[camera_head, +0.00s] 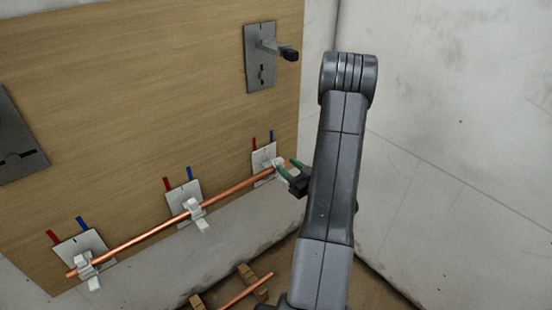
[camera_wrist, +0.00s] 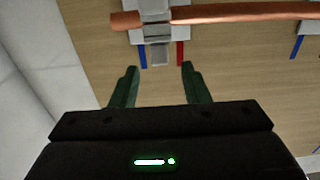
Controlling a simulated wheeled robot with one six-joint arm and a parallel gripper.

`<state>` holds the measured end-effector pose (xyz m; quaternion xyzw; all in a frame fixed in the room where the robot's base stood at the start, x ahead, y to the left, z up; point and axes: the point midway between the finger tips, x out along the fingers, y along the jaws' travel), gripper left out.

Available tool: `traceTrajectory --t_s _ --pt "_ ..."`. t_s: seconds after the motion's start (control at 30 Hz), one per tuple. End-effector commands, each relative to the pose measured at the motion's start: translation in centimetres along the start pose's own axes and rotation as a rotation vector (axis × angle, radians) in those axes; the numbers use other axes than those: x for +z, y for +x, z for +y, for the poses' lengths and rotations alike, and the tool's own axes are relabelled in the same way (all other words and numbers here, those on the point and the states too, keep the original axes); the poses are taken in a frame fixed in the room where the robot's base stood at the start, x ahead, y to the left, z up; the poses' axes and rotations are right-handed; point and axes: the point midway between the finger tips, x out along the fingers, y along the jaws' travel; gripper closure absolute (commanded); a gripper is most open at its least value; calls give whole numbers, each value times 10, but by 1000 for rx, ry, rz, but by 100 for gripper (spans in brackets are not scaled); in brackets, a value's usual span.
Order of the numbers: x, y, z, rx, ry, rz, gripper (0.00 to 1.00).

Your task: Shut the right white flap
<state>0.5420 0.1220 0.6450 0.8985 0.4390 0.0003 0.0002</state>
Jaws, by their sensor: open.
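The right white flap (camera_head: 279,162) is on the rightmost white bracket plate (camera_head: 262,155), at the right end of the copper pipe (camera_head: 150,237). In the wrist view, a pale part of this bracket (camera_wrist: 155,8) shows beyond the pipe (camera_wrist: 240,13) at the top edge, partly cut off. I cannot tell the flap's exact angle. My gripper (camera_head: 288,168) is open, its green fingers close to the right bracket. In the wrist view, the gap between the fingertips (camera_wrist: 160,68) is empty and lines up with the bracket. I see no clear contact.
The middle flap (camera_head: 199,222) and left flap (camera_head: 93,281) stick out below the pipe. A dark-handled lever (camera_head: 288,54) juts from a grey plate above. A white wall stands close on the right. Wooden blocks (camera_head: 248,275) and another copper pipe lie below.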

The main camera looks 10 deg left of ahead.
Motion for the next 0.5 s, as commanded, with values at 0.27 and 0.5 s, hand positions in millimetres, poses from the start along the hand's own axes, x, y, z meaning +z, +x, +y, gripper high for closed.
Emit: traceTrajectory --t_s 0.27,0.5 --pt "0 47 -1 -3 -1 2 58" --pt "0 67 0 1 1 0 58"
